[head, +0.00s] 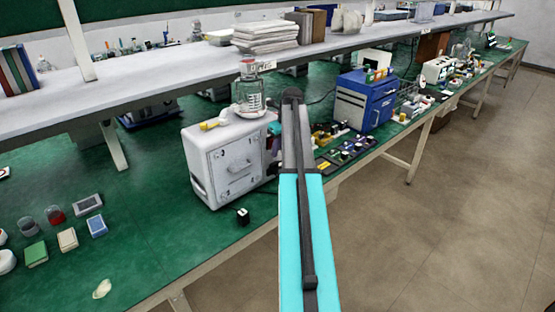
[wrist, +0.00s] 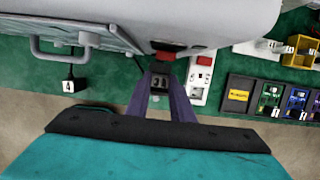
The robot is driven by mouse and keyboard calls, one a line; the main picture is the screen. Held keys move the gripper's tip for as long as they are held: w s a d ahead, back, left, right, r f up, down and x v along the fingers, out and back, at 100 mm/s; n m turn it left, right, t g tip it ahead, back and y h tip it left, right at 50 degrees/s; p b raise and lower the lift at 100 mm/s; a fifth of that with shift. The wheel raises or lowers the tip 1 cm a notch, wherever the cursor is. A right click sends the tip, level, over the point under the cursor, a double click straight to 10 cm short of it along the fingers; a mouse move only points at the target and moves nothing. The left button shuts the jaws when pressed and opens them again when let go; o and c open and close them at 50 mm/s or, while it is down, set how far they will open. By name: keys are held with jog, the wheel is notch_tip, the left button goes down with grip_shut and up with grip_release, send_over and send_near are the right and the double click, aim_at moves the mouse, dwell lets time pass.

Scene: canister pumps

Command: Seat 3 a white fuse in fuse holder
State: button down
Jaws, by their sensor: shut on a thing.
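My gripper (wrist: 159,80) is in the wrist view, its two purple fingers closed around a small dark block marked with what looks like a 3 (wrist: 158,82). The block sits between the fingertips, below a red part (wrist: 164,56) by the white cabinet. I cannot tell whether it touches anything beneath. In the head view my arm hides the gripper. Dark modules (wrist: 271,97) with coloured parts stand in a row at the right; they also show in the head view (head: 346,152). I cannot pick out a white fuse or say which part is the fuse holder.
The white cabinet (head: 226,166) with a handle stands close by; its door (wrist: 95,22) fills the wrist view's upper left. A black block marked 4 (wrist: 68,86) is left of my gripper. A white strip with red parts (wrist: 200,80) is just right.

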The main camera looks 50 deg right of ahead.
aim_at(278, 158)
jog(key=shift+f+p, duration=0.5)
jog(key=shift+f, duration=1.75)
jog(key=shift+f, duration=0.3)
jog(key=c, duration=1.6)
grip_release()
jog(key=shift+s+f, duration=0.1)
jog(key=shift+o, duration=0.3)
jog(key=shift+a+f, duration=0.1)
jog(key=shift+a, duration=0.1)
jog(key=shift+r, duration=0.45)
jog(key=b+v, duration=0.2)
jog(key=v, duration=1)
jog(key=shift+d, duration=0.2)
